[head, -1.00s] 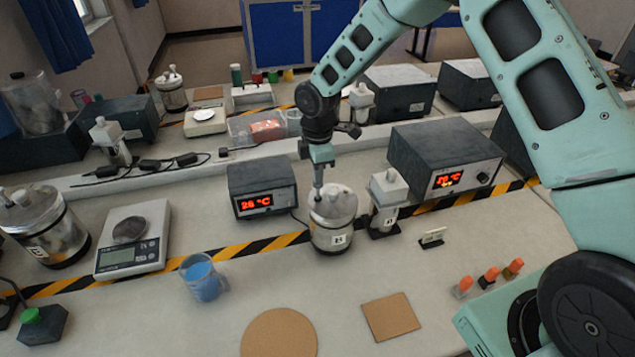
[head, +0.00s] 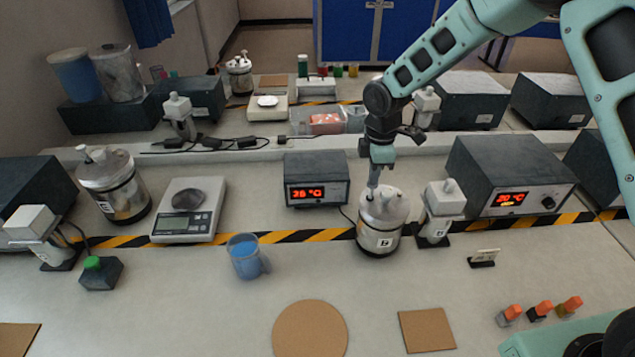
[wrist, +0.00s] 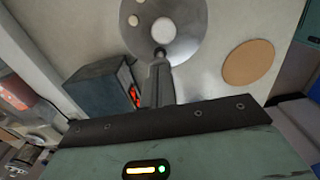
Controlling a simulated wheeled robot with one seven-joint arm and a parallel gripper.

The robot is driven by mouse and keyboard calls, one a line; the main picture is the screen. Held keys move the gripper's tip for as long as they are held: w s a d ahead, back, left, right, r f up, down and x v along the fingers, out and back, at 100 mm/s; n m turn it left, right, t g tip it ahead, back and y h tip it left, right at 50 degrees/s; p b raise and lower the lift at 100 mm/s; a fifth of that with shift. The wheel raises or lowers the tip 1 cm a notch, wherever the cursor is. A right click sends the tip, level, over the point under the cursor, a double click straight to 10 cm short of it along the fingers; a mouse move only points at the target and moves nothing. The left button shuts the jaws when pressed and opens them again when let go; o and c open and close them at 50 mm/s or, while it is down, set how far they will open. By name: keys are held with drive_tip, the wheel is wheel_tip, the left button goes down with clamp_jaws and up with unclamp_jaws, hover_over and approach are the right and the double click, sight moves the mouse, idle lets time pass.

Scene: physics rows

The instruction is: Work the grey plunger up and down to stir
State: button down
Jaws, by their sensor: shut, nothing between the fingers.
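A metal vessel with a pale lid and a letter tag (head: 380,228) stands on the bench by the striped tape. My gripper (head: 373,185) points down over the left part of its lid, fingers together and empty. In the wrist view the fingers (wrist: 160,75) reach toward the round lid (wrist: 182,38), and a small grey round knob (wrist: 160,53), probably the plunger's top, shows right at their tips. I cannot tell whether the fingertips touch it. The plunger's rod is not visible.
A white-topped device (head: 441,205) stands close right of the vessel, and a heater box (head: 317,178) behind left. A blue-filled beaker (head: 245,258), a scale (head: 188,220) and another vessel (head: 115,187) are to the left. Cork mats (head: 310,330) lie in front, with bare bench around them.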

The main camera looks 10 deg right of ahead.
drive_tip(key=shift+f+b, duration=1)
drive_tip(key=shift+f, duration=0.7)
drive_tip(key=shift+r, duration=0.1)
drive_tip(key=shift+r+p, duration=1.35)
drive_tip(key=shift+r, duration=0.35)
drive_tip(key=shift+f, duration=0.15)
drive_tip(key=shift+f+b, duration=1.1)
drive_tip(key=shift+f, duration=0.5)
drive_tip(key=shift+r+p, duration=1.3)
drive_tip(key=shift+r, duration=0.55)
